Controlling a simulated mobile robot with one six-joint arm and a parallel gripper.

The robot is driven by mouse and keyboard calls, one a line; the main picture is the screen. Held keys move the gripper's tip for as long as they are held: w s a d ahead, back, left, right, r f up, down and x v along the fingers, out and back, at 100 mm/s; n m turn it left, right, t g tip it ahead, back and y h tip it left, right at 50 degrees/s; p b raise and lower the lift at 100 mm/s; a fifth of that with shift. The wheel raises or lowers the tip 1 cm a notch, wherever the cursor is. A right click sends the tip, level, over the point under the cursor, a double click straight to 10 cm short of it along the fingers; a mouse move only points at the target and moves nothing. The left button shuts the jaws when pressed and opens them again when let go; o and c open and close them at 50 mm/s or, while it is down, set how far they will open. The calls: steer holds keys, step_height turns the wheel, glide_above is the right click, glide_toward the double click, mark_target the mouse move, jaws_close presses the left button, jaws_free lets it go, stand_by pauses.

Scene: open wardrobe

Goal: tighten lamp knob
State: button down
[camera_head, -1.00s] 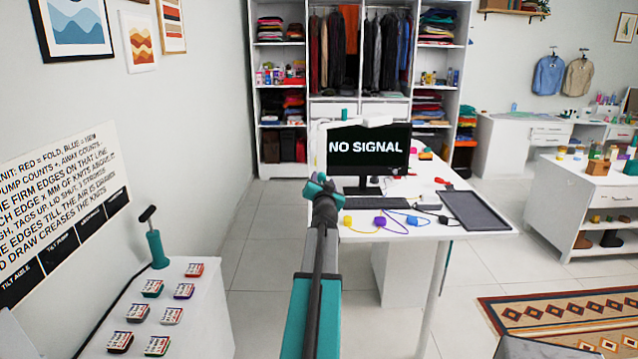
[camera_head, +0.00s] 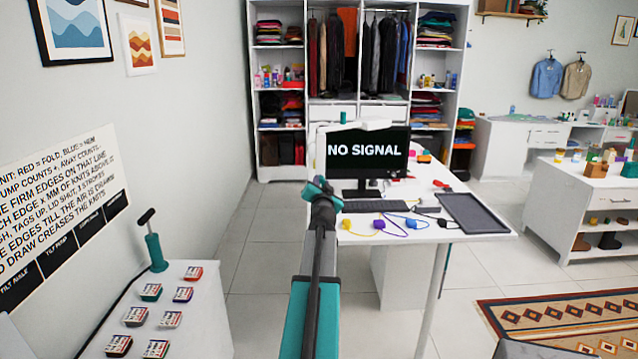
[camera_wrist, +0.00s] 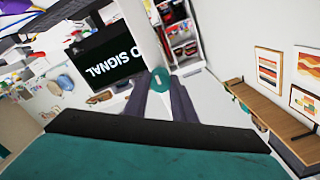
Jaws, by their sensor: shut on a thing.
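A white desk lamp (camera_head: 377,124) stands at the monitor, its bar running across the screen's top edge. A small teal piece (camera_head: 343,117) sticks up at its top. In the wrist view a round teal knob (camera_wrist: 159,79) with a pale mark on its face sits between the tips of my gripper's two dark fingers (camera_wrist: 160,84). My gripper is shut on this knob. In the head view my arm reaches forward to the desk's left side, and its end hides the fingers and their contact with the knob.
The monitor (camera_head: 369,152) stands close to the lamp on the white desk (camera_head: 420,232). A keyboard (camera_head: 371,206), a dark tray (camera_head: 474,213) and several coloured cables lie there. A white cabinet (camera_head: 200,325) with small tins and a teal pump (camera_head: 156,251) is at left. Floor between is clear.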

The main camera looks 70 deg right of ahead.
steer(key=m+p, duration=0.1)
steer(key=m, duration=0.3)
steer(key=shift+m, duration=0.3)
steer(key=m+p, duration=0.1)
steer(key=m, duration=0.2)
steer(key=shift+w+m, duration=0.1)
steer(key=shift+m, duration=0.3)
steer(key=m+p, duration=0.2)
steer(key=m, duration=0.5)
steer(key=shift+w+m, duration=0.1)
steer(key=shift+m, duration=0.3)
steer(key=c, duration=1.4)
jaws_free()
steer(key=shift+d, duration=0.1)
steer(key=shift+f, duration=0.1)
steer(key=shift+c, duration=0.4)
